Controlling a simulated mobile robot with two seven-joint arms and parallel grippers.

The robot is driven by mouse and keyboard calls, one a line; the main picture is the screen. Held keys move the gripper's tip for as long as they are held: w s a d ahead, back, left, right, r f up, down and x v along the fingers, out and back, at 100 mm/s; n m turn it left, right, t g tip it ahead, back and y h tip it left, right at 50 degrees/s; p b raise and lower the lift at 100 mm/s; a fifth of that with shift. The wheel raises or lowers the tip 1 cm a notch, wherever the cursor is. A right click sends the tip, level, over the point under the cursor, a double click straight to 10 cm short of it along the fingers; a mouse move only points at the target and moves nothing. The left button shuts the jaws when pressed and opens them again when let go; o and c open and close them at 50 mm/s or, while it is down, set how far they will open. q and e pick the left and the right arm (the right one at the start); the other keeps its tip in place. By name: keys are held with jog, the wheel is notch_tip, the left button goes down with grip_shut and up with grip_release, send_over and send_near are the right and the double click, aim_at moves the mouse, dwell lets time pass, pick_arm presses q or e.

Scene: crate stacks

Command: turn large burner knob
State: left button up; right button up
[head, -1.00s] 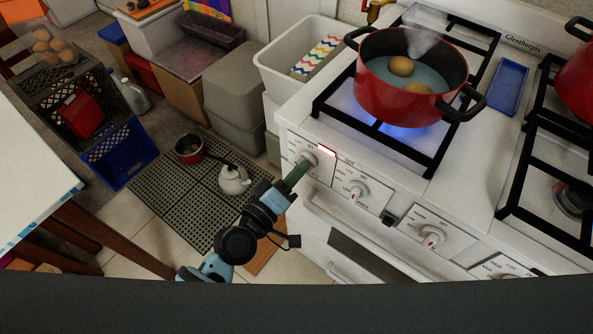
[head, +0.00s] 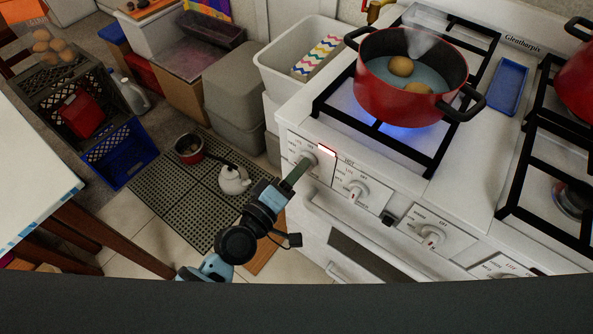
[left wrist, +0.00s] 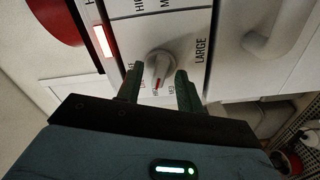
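The large burner knob (head: 308,159) is a pale dial at the left end of the white stove's front panel. In the left wrist view the knob (left wrist: 159,66) has a raised grip bar with a red mark, beside the word LARGE. My left gripper (head: 297,173) is at the knob. In the left wrist view its two dark green fingers (left wrist: 160,78) are spread on either side of the knob, with gaps visible. Whether a fingertip touches the dial is unclear. My right gripper is not in view.
A lit red-framed indicator (head: 327,151) is beside the knob. Another knob (head: 356,190) is to the right. A kettle (head: 234,179) stands on the floor mat (head: 190,215).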

pick_arm(q)
jog(key=v, duration=0.7)
jog(key=shift+s+a+b, duration=0.25)
jog(key=shift+s+b, duration=0.05)
jog(key=shift+b, duration=0.1)
dwell(0.3)
